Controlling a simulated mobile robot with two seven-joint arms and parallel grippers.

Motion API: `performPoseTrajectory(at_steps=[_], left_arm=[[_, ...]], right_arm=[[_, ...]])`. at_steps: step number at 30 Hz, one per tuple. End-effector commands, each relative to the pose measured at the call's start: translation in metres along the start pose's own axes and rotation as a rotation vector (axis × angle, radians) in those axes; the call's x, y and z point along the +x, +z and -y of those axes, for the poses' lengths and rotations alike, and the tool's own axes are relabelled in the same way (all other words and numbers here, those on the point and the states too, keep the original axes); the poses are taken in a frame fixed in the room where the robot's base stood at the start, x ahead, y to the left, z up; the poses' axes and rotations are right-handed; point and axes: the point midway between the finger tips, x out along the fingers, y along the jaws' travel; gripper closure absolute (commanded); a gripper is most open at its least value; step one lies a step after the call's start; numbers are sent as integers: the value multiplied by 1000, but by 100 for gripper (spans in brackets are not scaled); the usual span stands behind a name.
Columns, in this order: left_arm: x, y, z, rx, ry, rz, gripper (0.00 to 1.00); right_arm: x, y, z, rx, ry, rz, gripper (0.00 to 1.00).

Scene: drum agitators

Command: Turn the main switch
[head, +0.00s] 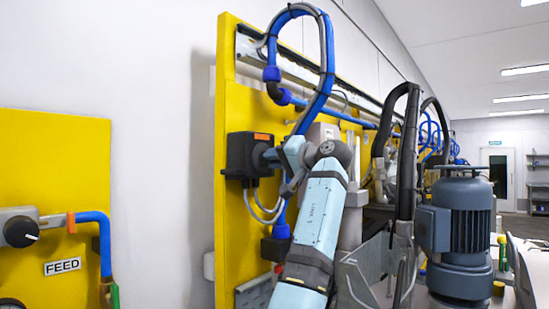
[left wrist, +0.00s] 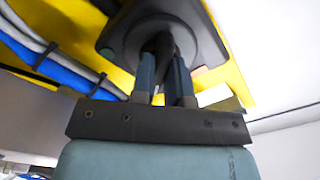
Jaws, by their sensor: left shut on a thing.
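The main switch (head: 241,155) is a dark grey box with an orange label, mounted on the tall yellow panel in the head view. My left gripper (head: 270,155) reaches its front face from the right. In the left wrist view the switch's round dark face (left wrist: 197,35) fills the top middle. There the two fingers of my left gripper (left wrist: 164,72) are shut on the dark knob (left wrist: 160,45) at its centre. The knob's exact angle is hard to tell, as the fingers partly hide it. My right gripper is in neither view.
Blue hoses (head: 325,65) and grey cables (head: 262,212) run along the yellow panel (head: 228,240) around the switch. A blue-grey motor (head: 470,230) stands at the right. A second yellow panel (head: 60,150) with a FEED label (head: 62,266) is at the left.

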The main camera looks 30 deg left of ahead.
Motion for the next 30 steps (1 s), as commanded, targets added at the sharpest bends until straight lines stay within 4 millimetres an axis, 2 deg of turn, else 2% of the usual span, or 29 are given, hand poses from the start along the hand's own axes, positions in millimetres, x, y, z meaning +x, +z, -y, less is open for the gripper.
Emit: performPoseTrajectory(at_steps=[18, 30], left_arm=[[1, 0, 0, -578, -1, 0, 100], [0, 0, 0, -835, 0, -1, 100]], right_arm=[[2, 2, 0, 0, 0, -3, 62], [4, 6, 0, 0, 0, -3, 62]])
